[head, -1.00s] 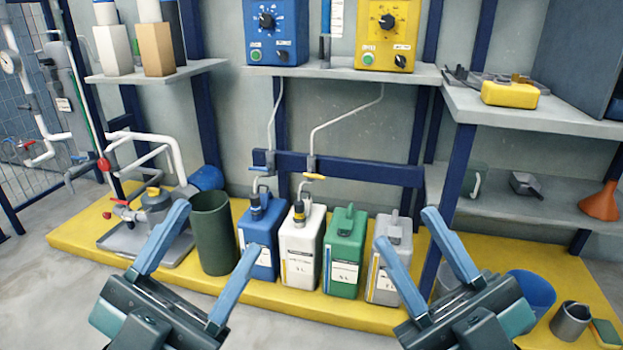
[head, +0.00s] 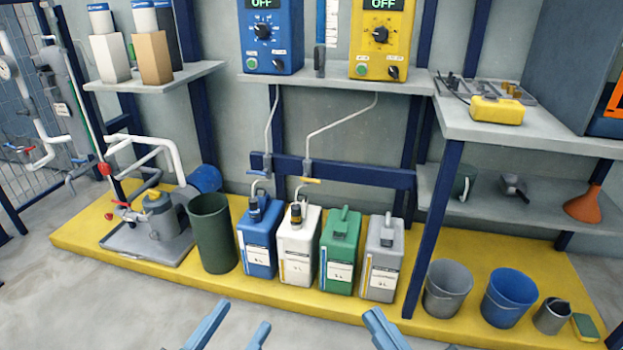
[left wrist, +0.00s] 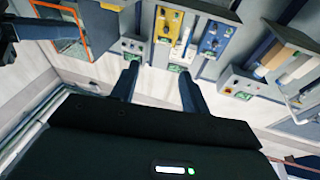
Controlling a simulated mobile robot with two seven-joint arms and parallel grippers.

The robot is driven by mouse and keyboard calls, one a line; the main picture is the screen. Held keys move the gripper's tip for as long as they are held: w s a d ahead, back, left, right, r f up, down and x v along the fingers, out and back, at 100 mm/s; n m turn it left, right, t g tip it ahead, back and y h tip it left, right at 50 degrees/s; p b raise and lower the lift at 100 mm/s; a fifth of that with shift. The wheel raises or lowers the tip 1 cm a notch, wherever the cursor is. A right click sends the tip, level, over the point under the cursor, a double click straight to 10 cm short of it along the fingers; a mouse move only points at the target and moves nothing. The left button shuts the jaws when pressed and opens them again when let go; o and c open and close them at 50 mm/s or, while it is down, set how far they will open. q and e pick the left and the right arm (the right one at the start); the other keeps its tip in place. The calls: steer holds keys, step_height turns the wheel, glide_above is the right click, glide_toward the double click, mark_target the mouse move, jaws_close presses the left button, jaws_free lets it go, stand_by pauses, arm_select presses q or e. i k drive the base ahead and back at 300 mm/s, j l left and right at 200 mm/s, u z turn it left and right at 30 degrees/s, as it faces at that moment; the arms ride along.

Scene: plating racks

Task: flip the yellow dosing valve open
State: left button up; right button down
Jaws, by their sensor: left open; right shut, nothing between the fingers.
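The yellow dosing valve (head: 310,180) is a small yellow lever on the pipe fitting at the blue rail, above the white jug (head: 298,245) in the head view. The lever lies roughly level, across its pipe. My left gripper (head: 232,328) is open and empty at the bottom edge, low in front of the jugs and well apart from the valve. My right gripper (head: 385,328) is shut and empty at the bottom edge, right of the left one. In the left wrist view the open left fingers (left wrist: 158,88) show with nothing between them; I cannot make out the valve there.
A blue-handled valve (head: 259,172) sits just left of the yellow one. Blue (head: 258,245), green (head: 340,250) and grey (head: 382,258) jugs stand on the yellow platform (head: 300,303). The yellow control box (head: 382,40) above reads OFF. The grey floor in front is free.

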mark_target(298, 247)
steer(key=i+j+z, duration=0.1)
steer(key=i+j, duration=0.15)
steer(key=i+j+z, duration=0.1)
steer(key=j, duration=0.25)
steer(key=i+j+z, duration=0.1)
steer(key=i+j, duration=0.2)
steer(key=i+j+z, duration=0.1)
steer(key=i+j, duration=0.3)
steer(key=j, duration=0.3)
steer(key=i+j+z, duration=0.15)
steer(key=j, duration=0.2)
steer(key=i+j+z, duration=0.1)
steer(key=i+j, duration=0.15)
steer(key=i+j+z, duration=0.1)
steer(key=j, duration=0.4)
